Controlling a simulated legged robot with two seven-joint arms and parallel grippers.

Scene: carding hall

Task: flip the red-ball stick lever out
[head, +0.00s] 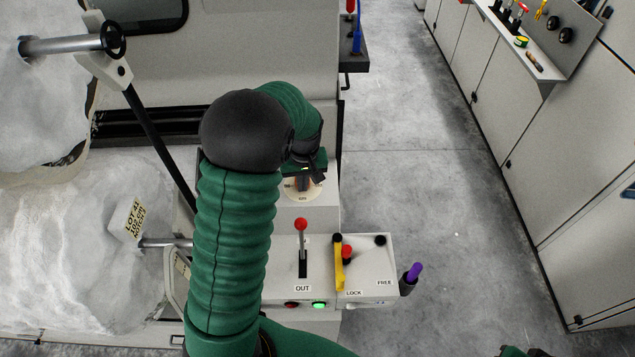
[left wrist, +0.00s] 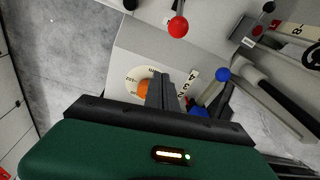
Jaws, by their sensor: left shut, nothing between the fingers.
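The red-ball stick lever (head: 301,226) stands on the pale panel in the head view, its thin stick rising from a dark slot above the OUT label (head: 302,288). Its ball lies on the far side of the slot from that label. The red ball also shows at the top of the left wrist view (left wrist: 177,27). My left gripper (head: 317,174) is shut and empty over the round dial (head: 303,194), beyond the lever and apart from it. In the left wrist view its fingers (left wrist: 160,90) partly cover the dial's orange knob (left wrist: 144,89).
Right of the lever are a yellow handle (head: 339,265), a red knob (head: 347,252) and a black knob (head: 380,240). A purple-handled item (head: 413,272) sits at the panel's right edge. A blue-ball lever (left wrist: 223,74) is close to my fingers. White fibre (head: 75,230) fills the left; grey floor (head: 440,200) is open right.

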